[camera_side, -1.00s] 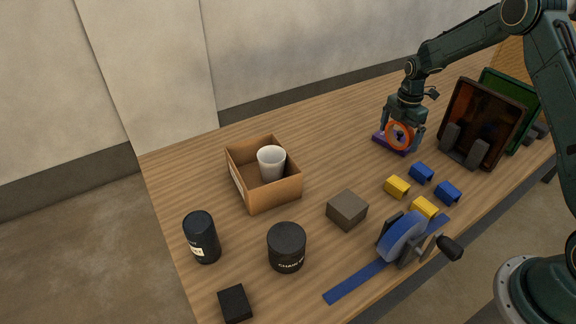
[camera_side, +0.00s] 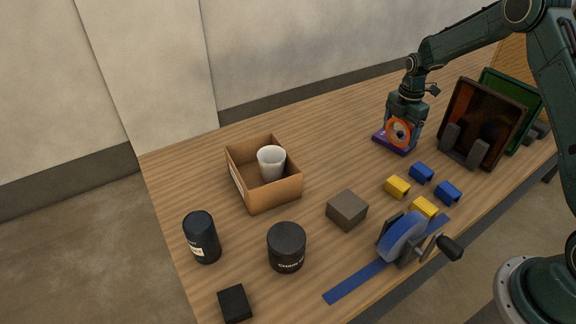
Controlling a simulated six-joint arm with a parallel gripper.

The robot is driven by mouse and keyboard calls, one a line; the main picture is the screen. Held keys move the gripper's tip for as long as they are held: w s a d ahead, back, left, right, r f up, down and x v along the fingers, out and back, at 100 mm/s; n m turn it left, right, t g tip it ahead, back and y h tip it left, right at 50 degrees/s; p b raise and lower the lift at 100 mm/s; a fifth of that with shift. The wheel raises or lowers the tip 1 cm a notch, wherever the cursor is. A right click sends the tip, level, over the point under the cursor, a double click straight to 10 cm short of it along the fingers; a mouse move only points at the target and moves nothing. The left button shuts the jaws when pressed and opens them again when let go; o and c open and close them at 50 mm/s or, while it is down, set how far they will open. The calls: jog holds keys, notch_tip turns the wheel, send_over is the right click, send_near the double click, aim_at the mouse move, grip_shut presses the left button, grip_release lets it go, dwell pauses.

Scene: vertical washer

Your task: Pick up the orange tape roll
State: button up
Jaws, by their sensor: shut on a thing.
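The orange tape roll (camera_side: 398,132) stands upright at the back right of the table, on or just above a flat purple base (camera_side: 381,136). My gripper (camera_side: 401,128) is around the roll from above, with its fingers at the roll's sides, shut on it. Whether the roll touches the purple base is hard to tell at this size.
Dark red and green panels (camera_side: 484,122) stand in a rack right of my gripper. Yellow and blue blocks (camera_side: 421,173) lie in front. A cardboard box (camera_side: 275,196) with a white cup (camera_side: 271,162) is at left. The table between box and gripper is clear.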

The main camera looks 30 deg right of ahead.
aim_at(393, 123)
notch_tip(393, 123, up, 19)
dwell(0.5)
jog(key=shift+w, duration=0.1)
dwell(0.5)
jog(key=w, duration=0.2)
jog(key=shift+w+r, duration=0.1)
jog(key=shift+w, duration=0.25)
notch_tip(393, 123, down, 20)
dwell(1.2)
jog(key=o, duration=1)
